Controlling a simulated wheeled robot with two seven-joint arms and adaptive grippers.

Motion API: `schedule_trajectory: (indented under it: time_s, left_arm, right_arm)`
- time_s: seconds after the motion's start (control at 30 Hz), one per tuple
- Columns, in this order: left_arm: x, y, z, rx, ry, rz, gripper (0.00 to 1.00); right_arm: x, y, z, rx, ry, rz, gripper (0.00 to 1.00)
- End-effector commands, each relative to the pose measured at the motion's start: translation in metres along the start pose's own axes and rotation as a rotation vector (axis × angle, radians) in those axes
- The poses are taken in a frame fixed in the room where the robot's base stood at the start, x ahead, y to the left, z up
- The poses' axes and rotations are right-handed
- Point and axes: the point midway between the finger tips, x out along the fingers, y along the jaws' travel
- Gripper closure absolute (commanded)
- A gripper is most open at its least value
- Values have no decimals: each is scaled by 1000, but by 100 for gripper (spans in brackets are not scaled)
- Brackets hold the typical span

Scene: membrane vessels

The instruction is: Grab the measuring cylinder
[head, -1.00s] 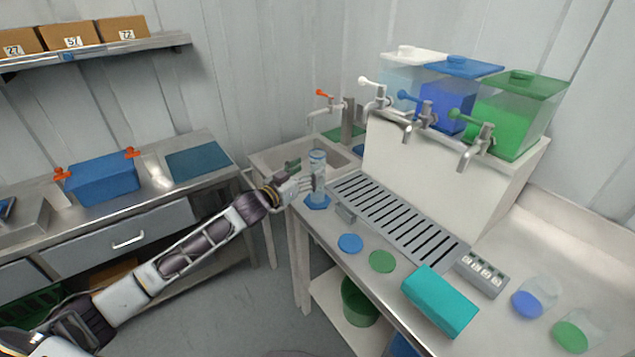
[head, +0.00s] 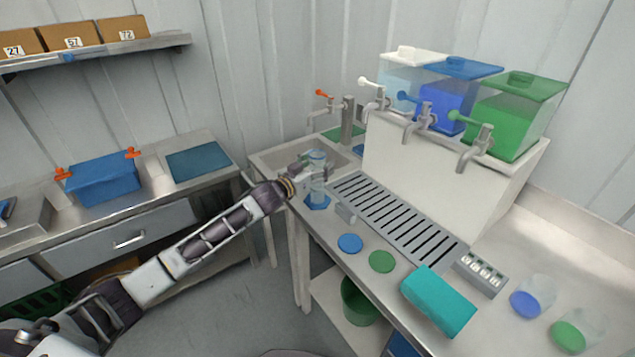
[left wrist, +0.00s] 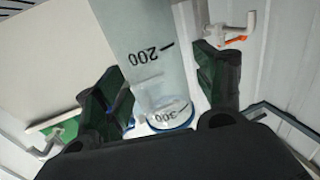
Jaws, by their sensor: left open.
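The measuring cylinder (head: 317,186) is clear with a blue base and stands upright at the counter's left end, near the sink. In the left wrist view the cylinder (left wrist: 150,50) shows its 200 and 300 marks. My left gripper (head: 318,172) is at the cylinder's upper part, with its fingers open. In the left wrist view the open fingers (left wrist: 163,95) are on either side of the cylinder. I cannot tell whether either finger touches it. My right gripper is not in view.
A sink (head: 285,158) with a red-handled tap (head: 325,100) lies just behind. A slotted drain tray (head: 395,215) and dispensers with taps (head: 445,100) stand to the right. A teal block (head: 438,300) and blue and green discs (head: 381,261) lie on the counter.

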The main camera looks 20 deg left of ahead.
Motion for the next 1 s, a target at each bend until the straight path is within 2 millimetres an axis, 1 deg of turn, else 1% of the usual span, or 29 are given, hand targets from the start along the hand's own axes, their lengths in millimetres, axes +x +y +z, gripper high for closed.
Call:
schedule_trajectory:
  time_s: [0.47, 0.9, 0.97, 1.0]
  left_arm:
    - [0, 0, 0, -1, 0, 0, 30]
    - [0, 0, 0, 0, 0, 0, 87]
    - [0, 0, 0, 0, 0, 0, 94]
    - [0, 0, 0, 0, 1, 0, 94]
  right_arm:
    - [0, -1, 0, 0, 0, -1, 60]
    - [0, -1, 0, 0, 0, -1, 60]
    - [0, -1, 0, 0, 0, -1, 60]
    - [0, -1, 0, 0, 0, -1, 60]
